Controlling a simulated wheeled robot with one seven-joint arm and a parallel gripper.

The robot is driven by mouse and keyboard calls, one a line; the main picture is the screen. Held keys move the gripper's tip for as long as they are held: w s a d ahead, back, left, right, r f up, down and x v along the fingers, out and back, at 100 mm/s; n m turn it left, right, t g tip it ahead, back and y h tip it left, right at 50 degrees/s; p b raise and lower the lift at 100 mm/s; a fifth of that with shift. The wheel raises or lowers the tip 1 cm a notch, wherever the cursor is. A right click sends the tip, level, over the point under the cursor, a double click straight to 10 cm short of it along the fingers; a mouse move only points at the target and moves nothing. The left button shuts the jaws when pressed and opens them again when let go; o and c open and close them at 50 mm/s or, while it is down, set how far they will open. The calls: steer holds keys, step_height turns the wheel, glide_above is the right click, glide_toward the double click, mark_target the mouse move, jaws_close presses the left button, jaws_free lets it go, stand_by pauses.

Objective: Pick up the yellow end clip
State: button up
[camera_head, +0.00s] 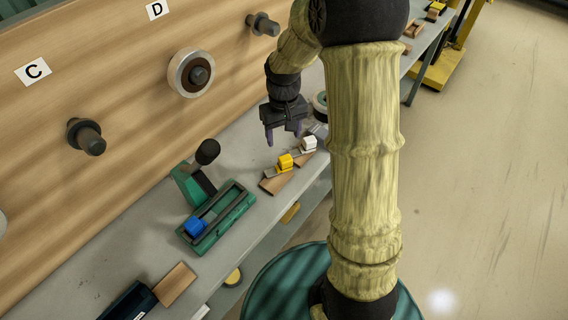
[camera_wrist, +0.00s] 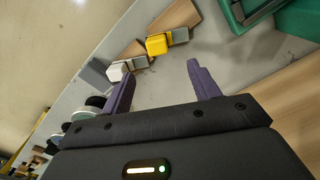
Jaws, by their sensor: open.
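The yellow end clip (camera_head: 285,162) sits on a brown wooden piece on the grey bench, with a grey metal tab at its side. In the wrist view the yellow clip (camera_wrist: 157,44) lies beyond my fingertips, ahead of the gap between them. My gripper (camera_head: 283,136) points down above the bench, just behind and left of the yellow clip, apart from it. In the wrist view my gripper (camera_wrist: 162,74) has its two purple fingers spread with nothing between them. A white clip (camera_head: 308,143) sits just beyond the yellow one; it also shows in the wrist view (camera_wrist: 118,70).
A green fixture (camera_head: 236,211) holding a blue clip (camera_head: 195,227) stands on the bench (camera_head: 125,246) to the left. A wooden backboard (camera_head: 120,110) with pegs rises behind. A wooden block (camera_head: 175,283) lies nearer. Bare bench surrounds the green fixture.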

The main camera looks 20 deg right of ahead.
mark_target(286, 158)
step_height(286, 158, down, 7)
steer(key=shift+f, duration=0.1)
stand_by(0.3)
steer(key=shift+s+d+f+p, duration=0.15)
steer(key=shift+f+p, duration=0.1)
steer(key=shift+f, duration=1.05)
steer(key=shift+w+d+f+p, duration=0.1)
steer(key=shift+d+f+p, duration=0.1)
steer(key=shift+f, duration=1.1)
steer(key=c, duration=1.1)
